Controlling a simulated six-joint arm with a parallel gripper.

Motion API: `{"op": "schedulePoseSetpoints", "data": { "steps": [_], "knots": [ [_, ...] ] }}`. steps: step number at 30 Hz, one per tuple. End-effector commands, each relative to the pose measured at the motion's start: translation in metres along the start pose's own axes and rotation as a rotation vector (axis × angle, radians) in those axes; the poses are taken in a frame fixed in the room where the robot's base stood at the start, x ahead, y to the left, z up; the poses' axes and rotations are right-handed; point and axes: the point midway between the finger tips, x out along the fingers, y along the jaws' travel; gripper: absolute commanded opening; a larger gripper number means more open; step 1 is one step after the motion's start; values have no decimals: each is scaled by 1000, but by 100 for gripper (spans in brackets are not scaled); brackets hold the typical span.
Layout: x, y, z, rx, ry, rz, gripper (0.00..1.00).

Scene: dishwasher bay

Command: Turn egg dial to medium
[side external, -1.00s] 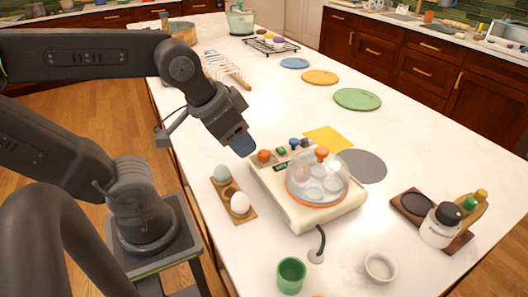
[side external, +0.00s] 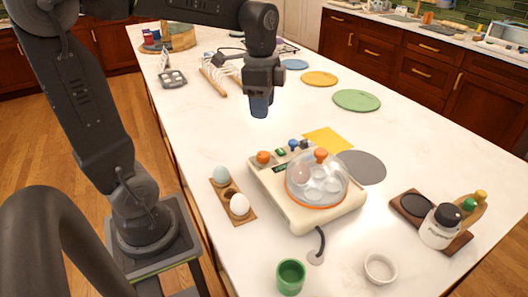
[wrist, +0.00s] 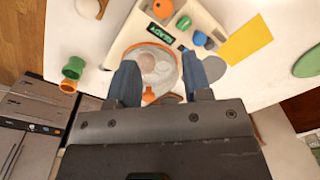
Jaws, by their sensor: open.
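The cream egg cooker (side external: 335,216) stands on the white counter under a clear dome (side external: 318,181) with an orange top knob (side external: 321,155). Along its back edge are an orange dial (side external: 264,157), a green button (side external: 281,153), a blue knob (side external: 293,145) and a dark knob (side external: 304,144). The wrist view shows the orange dial (wrist: 162,8) by a small display (wrist: 158,32) with green lettering too small to read. The dial's setting cannot be told. My gripper (side external: 260,108) is open and empty, raised above and behind the cooker, touching nothing; its fingers (wrist: 162,88) are apart.
A wooden egg holder (side external: 246,215) with two eggs stands left of the cooker. A green cup (side external: 290,278) and white bowl (side external: 380,268) are in front. A bottle (side external: 440,228) stands on a board at right. A yellow sheet (side external: 330,140) and grey disc (side external: 363,167) lie behind.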

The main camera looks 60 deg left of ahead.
Motion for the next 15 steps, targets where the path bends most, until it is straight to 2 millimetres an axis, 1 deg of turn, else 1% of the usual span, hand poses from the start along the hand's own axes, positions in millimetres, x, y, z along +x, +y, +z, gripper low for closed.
{"op": "schedulePoseSetpoints", "data": {
  "steps": [1, 3, 5, 8, 11, 15],
  "knots": [
    [2, -6, 0, 23, -8, 14, 45],
    [4, -9, 1, 47, -15, 26, 45],
    [7, -10, 1, 55, -17, 29, 45],
    [18, -9, 1, 56, -18, 30, 45],
    [35, -8, 2, 55, -19, 31, 45],
    [64, -7, 2, 55, -19, 31, 45]
  ]
}}
